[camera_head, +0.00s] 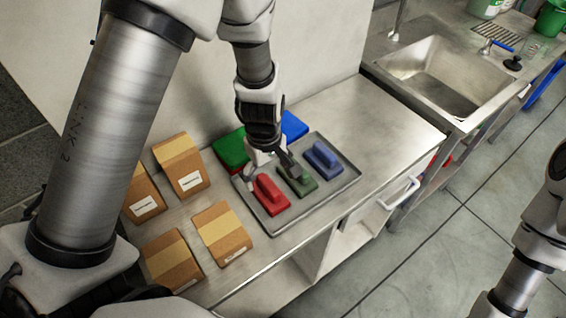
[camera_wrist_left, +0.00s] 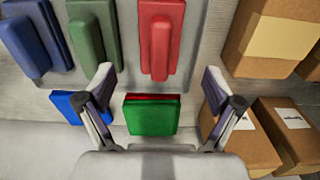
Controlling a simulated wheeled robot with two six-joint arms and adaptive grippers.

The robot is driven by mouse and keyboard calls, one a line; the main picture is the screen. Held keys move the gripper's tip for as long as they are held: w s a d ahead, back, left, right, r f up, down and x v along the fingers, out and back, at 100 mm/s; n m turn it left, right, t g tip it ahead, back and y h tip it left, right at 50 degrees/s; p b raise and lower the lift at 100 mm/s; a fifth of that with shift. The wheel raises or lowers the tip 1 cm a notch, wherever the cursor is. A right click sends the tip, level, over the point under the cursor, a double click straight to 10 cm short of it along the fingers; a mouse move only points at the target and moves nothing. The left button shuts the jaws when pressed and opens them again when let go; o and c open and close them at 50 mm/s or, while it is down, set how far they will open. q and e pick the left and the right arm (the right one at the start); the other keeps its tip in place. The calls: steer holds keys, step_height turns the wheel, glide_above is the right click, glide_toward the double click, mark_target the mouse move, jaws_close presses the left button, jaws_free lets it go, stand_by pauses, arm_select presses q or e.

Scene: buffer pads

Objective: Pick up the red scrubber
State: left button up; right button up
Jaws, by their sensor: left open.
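The red scrubber (camera_head: 270,196) is a block with a raised grip, lying on the left part of a grey metal tray (camera_head: 338,185). It also shows at the top middle of the left wrist view (camera_wrist_left: 160,38). My left gripper (camera_head: 275,177) is open and empty over the tray, close to the red scrubber in the head view. In the left wrist view its fingertips (camera_wrist_left: 159,76) are spread apart, with the red scrubber beyond them and no contact visible. My right arm shows at the right edge of the head view; its gripper is out of sight.
A green scrubber (camera_head: 299,182) and a blue scrubber (camera_head: 321,158) share the tray. A green pad (camera_head: 231,150) with red beneath it and a blue pad (camera_head: 294,127) lie behind. Several cardboard boxes (camera_head: 222,232) stand left. The counter (camera_head: 375,125) is clear toward the sink (camera_head: 440,85).

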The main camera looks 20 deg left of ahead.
mark_target(268, 185)
arm_select(q)
step_height(268, 185, down, 7)
steer(key=shift+f, duration=0.1)
steer(key=shift+w+f, duration=0.15)
steer(key=shift+f, duration=0.05)
steer(key=shift+r, duration=0.1)
steer(key=shift+c, duration=0.4)
steer(key=shift+s+r, duration=0.1)
steer(key=shift+s, duration=0.1)
steer(key=c, duration=1.4)
steer(key=shift+r, duration=0.1)
